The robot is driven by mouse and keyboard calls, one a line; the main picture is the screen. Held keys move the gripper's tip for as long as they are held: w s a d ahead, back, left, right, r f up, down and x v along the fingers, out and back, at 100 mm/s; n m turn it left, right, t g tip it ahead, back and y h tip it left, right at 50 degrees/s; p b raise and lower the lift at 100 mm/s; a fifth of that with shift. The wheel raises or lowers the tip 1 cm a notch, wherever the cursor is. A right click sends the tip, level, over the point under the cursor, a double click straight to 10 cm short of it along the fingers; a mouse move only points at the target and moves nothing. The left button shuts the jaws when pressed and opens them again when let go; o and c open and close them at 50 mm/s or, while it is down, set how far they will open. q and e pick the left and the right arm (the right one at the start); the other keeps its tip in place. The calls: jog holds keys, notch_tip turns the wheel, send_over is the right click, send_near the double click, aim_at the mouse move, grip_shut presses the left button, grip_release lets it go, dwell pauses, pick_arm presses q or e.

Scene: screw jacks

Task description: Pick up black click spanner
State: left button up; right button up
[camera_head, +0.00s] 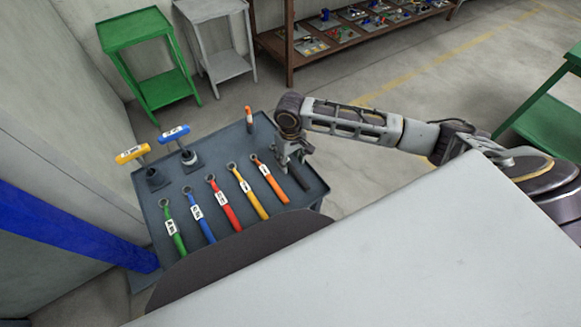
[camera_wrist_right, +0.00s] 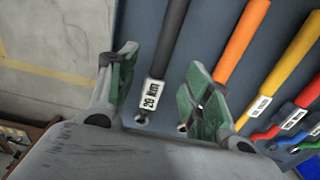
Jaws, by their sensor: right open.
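The black click spanner (camera_head: 299,177) lies at the right end of a row of spanners on the dark grey cart top, partly hidden by my right gripper in the head view. In the right wrist view the black spanner (camera_wrist_right: 172,40) shows its dark handle and a white 20 Nm label. My right gripper (camera_head: 291,157) is open over it, also seen in the wrist view (camera_wrist_right: 163,88). The label end lies between the two fingers in that picture, with no visible grip. I cannot tell the exact height above the cart. My left gripper is not in view.
An orange spanner (camera_head: 270,182) lies close beside the black one, then yellow, red, blue and green ones. T-handled tools (camera_head: 173,133) stand at the cart's left back. An upright orange-tipped tool (camera_head: 249,119) stands at the back edge. A green table (camera_head: 545,115) is at right.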

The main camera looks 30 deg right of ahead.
notch_tip(320, 180, down, 3)
jog(key=shift+r, duration=0.2)
jog(key=shift+f, duration=0.15)
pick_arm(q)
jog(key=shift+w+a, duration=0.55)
pick_arm(e)
jog(key=c, duration=1.1)
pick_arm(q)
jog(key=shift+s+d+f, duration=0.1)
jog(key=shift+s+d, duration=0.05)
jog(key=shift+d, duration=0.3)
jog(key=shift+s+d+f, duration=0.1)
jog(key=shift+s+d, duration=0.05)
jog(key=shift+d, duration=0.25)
pick_arm(e)
grip_shut()
